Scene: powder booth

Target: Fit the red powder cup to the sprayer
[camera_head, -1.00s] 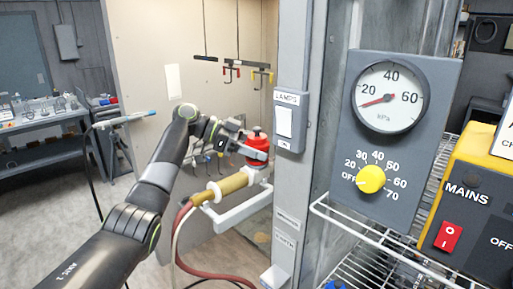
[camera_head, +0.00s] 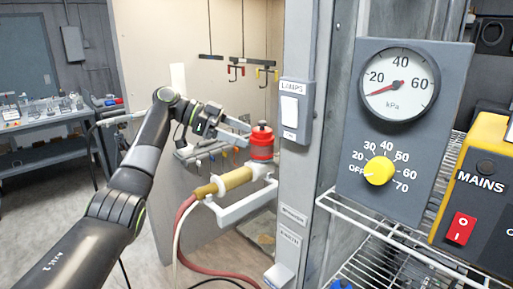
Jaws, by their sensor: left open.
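The sprayer has a tan handle with red and pale hoses, and rests on a white bracket (camera_head: 240,207). My left gripper (camera_head: 247,134) is open and empty. Its fingers point at the cup from the left, close to its upper part; I cannot tell whether a fingertip still touches it. My right gripper is not in view.
A grey post with a lamps switch (camera_head: 290,108) stands just right of the cup. Hooks (camera_head: 238,70) hang in the booth behind. A pressure gauge panel (camera_head: 405,130), wire shelf (camera_head: 385,240) and yellow mains box (camera_head: 480,180) fill the right. A cluttered bench (camera_head: 45,130) is far left.

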